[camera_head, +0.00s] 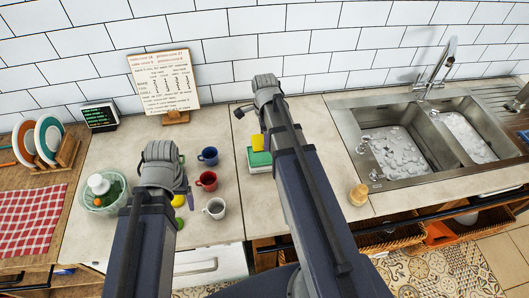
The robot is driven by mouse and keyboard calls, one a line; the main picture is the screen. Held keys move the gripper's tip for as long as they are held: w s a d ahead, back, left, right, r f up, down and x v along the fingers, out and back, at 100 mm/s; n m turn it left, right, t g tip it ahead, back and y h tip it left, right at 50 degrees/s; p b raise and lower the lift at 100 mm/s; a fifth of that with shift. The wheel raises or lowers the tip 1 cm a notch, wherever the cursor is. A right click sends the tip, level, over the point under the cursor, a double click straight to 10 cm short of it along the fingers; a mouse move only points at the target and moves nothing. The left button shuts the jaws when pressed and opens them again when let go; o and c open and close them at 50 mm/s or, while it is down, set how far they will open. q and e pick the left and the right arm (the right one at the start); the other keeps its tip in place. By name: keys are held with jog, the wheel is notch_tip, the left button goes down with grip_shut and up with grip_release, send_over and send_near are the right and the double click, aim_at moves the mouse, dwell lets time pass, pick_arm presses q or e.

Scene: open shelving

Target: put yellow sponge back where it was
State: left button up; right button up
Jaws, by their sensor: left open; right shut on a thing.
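A yellow sponge (257,142) shows just left of my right arm, above a green and white block (259,160) on the counter. I cannot tell whether it touches the block. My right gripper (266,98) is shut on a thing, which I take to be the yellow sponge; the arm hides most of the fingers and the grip. My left gripper (163,172) is open over the left part of the counter, by the mugs, with its fingertips mostly hidden.
A glass bowl (104,192), a dish rack (62,153) and a sign on a stand (164,83) are left. A double sink (400,150) is right, beside a small tan item (358,194).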

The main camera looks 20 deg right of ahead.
pick_arm(q)
jog(key=shift+f+b, duration=2.05)
jog(key=shift+f, duration=0.5)
pick_arm(e)
jog(key=shift+f, duration=2.5)
pick_arm(q)
jog(key=shift+r, duration=0.15)
pick_arm(e)
jog(key=shift+r, duration=0.15)
jog(key=o, duration=1.2)
pick_arm(q)
notch_tip(320, 180, up, 12)
jog(key=p, duration=1.2)
pick_arm(e)
notch_tip(320, 180, up, 12)
